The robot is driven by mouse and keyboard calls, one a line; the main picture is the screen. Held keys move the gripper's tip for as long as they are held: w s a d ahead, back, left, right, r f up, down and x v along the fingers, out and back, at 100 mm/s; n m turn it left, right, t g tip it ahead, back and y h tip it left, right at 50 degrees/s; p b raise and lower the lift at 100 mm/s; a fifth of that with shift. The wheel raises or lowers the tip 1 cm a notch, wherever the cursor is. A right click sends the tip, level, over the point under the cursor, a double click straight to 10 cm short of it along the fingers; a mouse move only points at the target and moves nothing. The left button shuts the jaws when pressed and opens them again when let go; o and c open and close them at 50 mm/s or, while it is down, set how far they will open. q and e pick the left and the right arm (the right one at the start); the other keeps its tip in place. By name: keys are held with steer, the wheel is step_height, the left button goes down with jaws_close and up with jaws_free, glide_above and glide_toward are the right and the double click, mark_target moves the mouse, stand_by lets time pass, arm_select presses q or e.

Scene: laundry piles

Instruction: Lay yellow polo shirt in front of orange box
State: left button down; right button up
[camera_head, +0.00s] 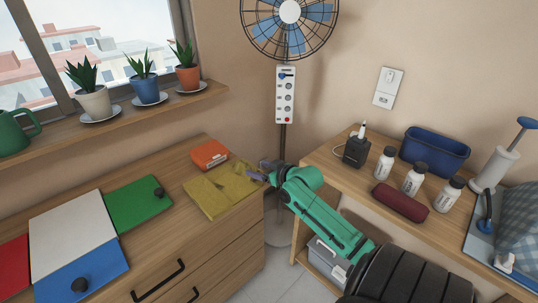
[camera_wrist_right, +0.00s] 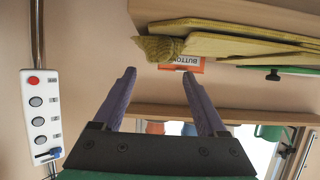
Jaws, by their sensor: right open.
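The yellow polo shirt (camera_head: 218,190) lies folded flat on the wooden dresser top, directly in front of the orange box (camera_head: 210,155). Its right side reaches the dresser's right edge. My right gripper (camera_head: 257,171) is at the shirt's right end, open. In the right wrist view, which is upside down, its two purple fingers (camera_wrist_right: 159,74) are spread with nothing between them. The shirt (camera_wrist_right: 235,45) and a bunched bit of its cloth show beyond the fingertips, with the orange box (camera_wrist_right: 182,66) behind. My left gripper is out of view.
A fan (camera_head: 289,13) stands in the gap beside the side table (camera_head: 325,160), which holds several bottles and a blue bin (camera_head: 434,152).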

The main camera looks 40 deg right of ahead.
steer(key=v, duration=0.7)
steer(key=s+f+m+g+h, duration=0.1)
steer(key=s+f+g, duration=0.3)
steer(key=f, duration=1)
steer(key=s+f+m+g+h, duration=0.15)
steer(key=s+f, duration=0.55)
steer(key=f, duration=0.7)
steer(key=s+a+f+n+g+y, duration=0.1)
steer(key=s+a+f+g, duration=0.1)
steer(key=s+a+f, duration=0.35)
steer(key=s+a+f+n+g+y, duration=0.1)
steer(key=s+a+f+g, duration=0.15)
steer(key=s+f, duration=0.55)
steer(key=s+a+f+n+g, duration=0.3)
steer(key=s+a+f, duration=0.5)
steer(key=s+a, duration=0.25)
steer(key=shift+y, duration=0.35)
steer(key=r+p, duration=0.4)
steer(key=shift+s+d+r+p, duration=0.25)
steer(key=shift+s+r+p, duration=0.05)
steer(key=shift+s, duration=0.05)
